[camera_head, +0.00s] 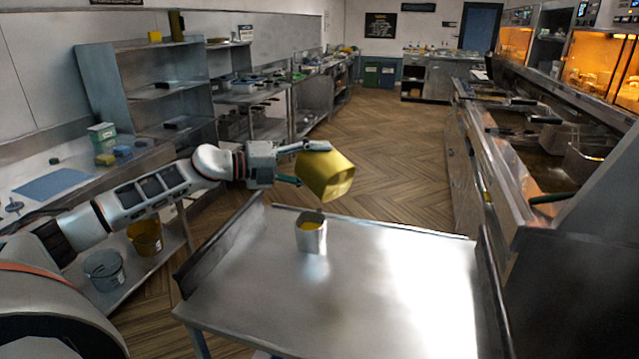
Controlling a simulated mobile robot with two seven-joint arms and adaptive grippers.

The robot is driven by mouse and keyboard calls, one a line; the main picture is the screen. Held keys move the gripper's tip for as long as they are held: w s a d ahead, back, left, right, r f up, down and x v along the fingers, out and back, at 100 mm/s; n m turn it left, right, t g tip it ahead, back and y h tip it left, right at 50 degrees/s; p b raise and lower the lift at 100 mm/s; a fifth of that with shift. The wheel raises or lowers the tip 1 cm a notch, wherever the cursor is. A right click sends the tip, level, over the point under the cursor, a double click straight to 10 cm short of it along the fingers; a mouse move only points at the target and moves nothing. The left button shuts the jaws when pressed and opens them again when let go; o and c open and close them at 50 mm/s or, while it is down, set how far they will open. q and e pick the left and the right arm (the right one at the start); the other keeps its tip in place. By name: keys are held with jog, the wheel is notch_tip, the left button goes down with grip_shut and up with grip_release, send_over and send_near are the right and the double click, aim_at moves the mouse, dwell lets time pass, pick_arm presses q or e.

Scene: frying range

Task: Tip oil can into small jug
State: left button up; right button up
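My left gripper (296,164) is shut on a yellow oil can (328,176) and holds it in the air, tilted, above the far edge of the steel table. The small jug (311,238) is a metal vessel standing upright on the table, just below the can. Yellow shows inside the jug's mouth. A thin dark line shows between the can's lower corner and the jug; I cannot tell whether it is oil. My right gripper is not in view.
The steel table (380,290) is bare apart from the jug and has raised edges. Frying stations (520,150) line the right side. Counters and shelves (160,85) stand at left, with two buckets (145,237) low down.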

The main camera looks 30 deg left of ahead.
pick_arm(q)
jog(key=m, duration=0.1)
jog(key=r+m+y, duration=0.1)
jog(key=m, duration=0.1)
jog(key=shift+g+y, duration=0.3)
jog(key=m+y, duration=0.1)
jog(key=m, duration=0.1)
jog(key=m+y, duration=0.1)
jog(key=shift+r+m, duration=0.3)
jog(key=shift+m, duration=0.1)
jog(key=shift+d+r+m+y, duration=0.1)
jog(key=shift+r+m+y, duration=0.05)
jog(key=shift+m+y, duration=0.65)
jog(key=shift+r+m+y+b, duration=0.15)
jog(key=shift+m+y+b, duration=0.35)
jog(key=shift+m+b, duration=0.35)
jog(key=shift+r+t, duration=0.1)
jog(key=shift+t, duration=0.3)
